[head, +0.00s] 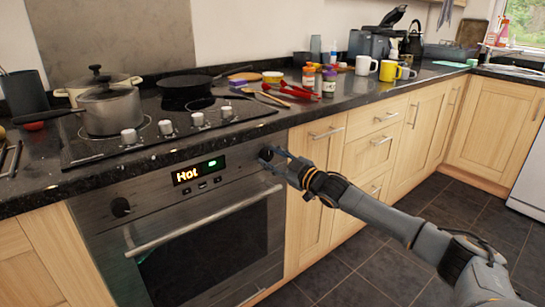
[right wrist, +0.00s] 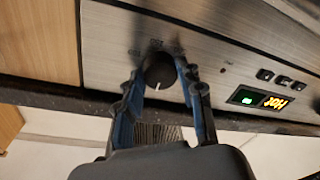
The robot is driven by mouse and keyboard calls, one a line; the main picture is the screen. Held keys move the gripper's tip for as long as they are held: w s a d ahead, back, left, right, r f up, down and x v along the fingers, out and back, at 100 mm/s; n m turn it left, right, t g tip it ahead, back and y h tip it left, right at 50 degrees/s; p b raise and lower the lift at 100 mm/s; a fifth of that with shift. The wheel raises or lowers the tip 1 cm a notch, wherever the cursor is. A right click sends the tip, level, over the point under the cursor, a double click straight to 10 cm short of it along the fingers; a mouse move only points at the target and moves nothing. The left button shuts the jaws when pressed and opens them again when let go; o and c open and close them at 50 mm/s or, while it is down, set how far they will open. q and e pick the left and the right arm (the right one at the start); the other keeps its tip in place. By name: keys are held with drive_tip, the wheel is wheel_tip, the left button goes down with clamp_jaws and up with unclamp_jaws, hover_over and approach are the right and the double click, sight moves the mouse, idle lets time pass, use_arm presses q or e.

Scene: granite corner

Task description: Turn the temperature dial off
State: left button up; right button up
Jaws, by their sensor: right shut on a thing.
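The oven panel has two black dials. The right-hand dial (head: 266,154) has my right gripper (head: 277,160) at it. In the right wrist view this dial (right wrist: 159,75) sits between the two blue-lined fingers of my right gripper (right wrist: 161,80), which are shut on it. The other dial (head: 121,207) is at the panel's left end, untouched. My left gripper is out of view.
The oven door handle (head: 203,222) runs below the panel. The dark worktop (head: 330,107) overhangs above, with a hob, a lidded pot (head: 111,110) and a pan (head: 186,88). Wooden cupboards (head: 313,200) stand to the right. The tiled floor is clear.

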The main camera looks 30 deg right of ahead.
drive_tip(key=shift+f, duration=0.15)
drive_tip(key=o, duration=1.2)
drive_tip(key=shift+s, duration=0.1)
drive_tip(key=shift+s+d+f, duration=0.1)
drive_tip(key=shift+s+d, duration=0.25)
drive_tip(key=shift+s, duration=1.6)
drive_tip(key=shift+s+d, duration=0.4)
drive_tip(key=shift+s, duration=1.5)
drive_tip(key=shift+s+d+f, duration=0.1)
drive_tip(key=shift+s+d, duration=0.25)
drive_tip(key=shift+s, duration=1.6)
